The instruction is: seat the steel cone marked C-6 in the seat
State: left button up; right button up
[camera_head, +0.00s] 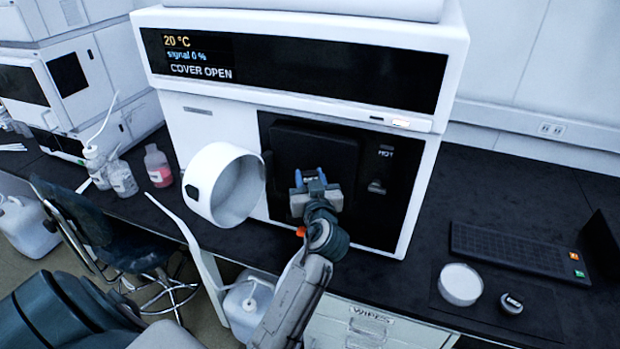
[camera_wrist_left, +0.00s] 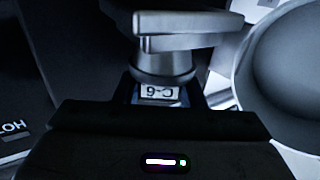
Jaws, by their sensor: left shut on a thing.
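In the left wrist view, the steel cone (camera_wrist_left: 163,66) has a white tag reading C-6, upside down in the picture, low on its body. My left gripper (camera_wrist_left: 158,97) is shut on it, with bluish finger parts beside the tag. A flat steel bar (camera_wrist_left: 195,40) crosses the top of the cone; I cannot tell which part it belongs to. In the head view, my left gripper (camera_head: 313,180) is in front of the black block on the white instrument (camera_head: 215,125) and hides the cone. The seat cannot be made out, nor whether the cone touches it. My right gripper is not in view.
A round white cover (camera_head: 226,186) stands swung open just left of my gripper. The display (camera_head: 290,65) reads 20 °C, signal 0 %, COVER OPEN. HOT is printed right of the block. A keyboard (camera_head: 515,250), white disc (camera_head: 460,283) and small dark cap (camera_head: 511,303) lie at right.

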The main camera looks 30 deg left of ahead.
pick_arm(q)
jog(key=shift+f, duration=0.1)
jog(key=o, duration=1.1)
jog(key=shift+o, duration=0.4)
jog(key=shift+s+a, duration=0.1)
